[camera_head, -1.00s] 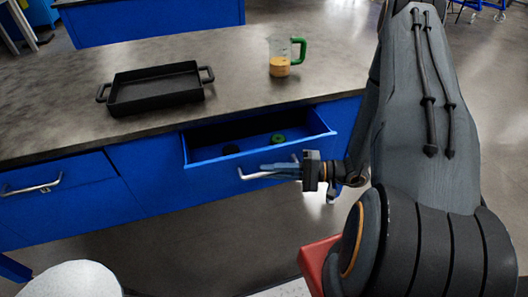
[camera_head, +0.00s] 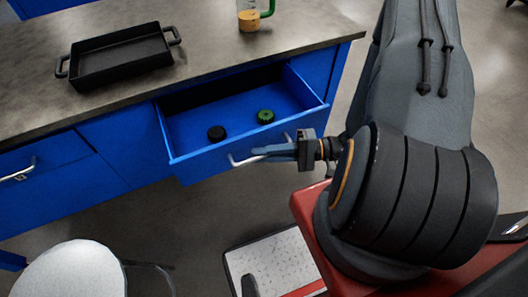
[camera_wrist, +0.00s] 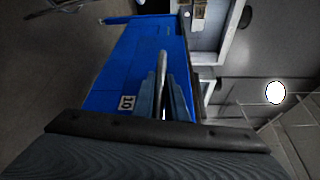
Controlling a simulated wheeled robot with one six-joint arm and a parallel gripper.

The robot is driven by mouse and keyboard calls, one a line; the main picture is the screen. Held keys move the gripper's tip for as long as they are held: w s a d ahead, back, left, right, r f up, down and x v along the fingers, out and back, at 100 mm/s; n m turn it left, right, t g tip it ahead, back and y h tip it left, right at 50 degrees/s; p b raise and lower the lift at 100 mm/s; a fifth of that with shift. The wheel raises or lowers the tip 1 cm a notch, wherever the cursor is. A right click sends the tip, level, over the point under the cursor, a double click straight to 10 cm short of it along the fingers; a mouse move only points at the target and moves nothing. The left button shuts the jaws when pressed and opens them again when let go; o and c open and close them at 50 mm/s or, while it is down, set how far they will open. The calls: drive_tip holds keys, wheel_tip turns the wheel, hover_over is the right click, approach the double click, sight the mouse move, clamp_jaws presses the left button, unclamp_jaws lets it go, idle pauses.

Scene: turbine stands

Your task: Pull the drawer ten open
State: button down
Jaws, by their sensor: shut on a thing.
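The blue drawer (camera_head: 240,145) under the grey worktop stands pulled out, with its inside in view. A black round item (camera_head: 216,133) and a green-and-black round item (camera_head: 265,117) lie on its floor. Its silver bar handle (camera_head: 245,160) runs along the front. My gripper (camera_head: 272,152) reaches in from the right and is shut on the handle. In the wrist view, the handle (camera_wrist: 162,65) passes between the fingers (camera_wrist: 163,98), and a label reading 10 (camera_wrist: 127,103) shows on the blue front.
A shut drawer (camera_head: 45,165) is at the left. A white round stool seat (camera_head: 70,270) stands at the lower left. Grey floor lies between the stool and my base.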

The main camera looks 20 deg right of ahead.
drive_tip(key=c, duration=1.8)
unclamp_jaws()
drive_tip(key=shift+o, duration=0.2)
drive_tip(key=shift+d, duration=0.1)
drive_tip(key=b+v, duration=0.1)
drive_tip(key=v, duration=0.6)
drive_tip(key=shift+d+b, duration=0.35)
drive_tip(key=shift+r, duration=0.15)
drive_tip(key=s+a+r+n+g+h, duration=0.35)
drive_tip(key=r+g+h, duration=0.35)
drive_tip(key=g+h, duration=0.25)
drive_tip(key=w+a+r+n+t+h, duration=0.1)
drive_tip(key=w+r+t+h, duration=0.3)
drive_tip(key=r, duration=0.5)
drive_tip(key=w+n+h, duration=0.1)
drive_tip(key=w+h, duration=0.1)
drive_tip(key=h, duration=0.1)
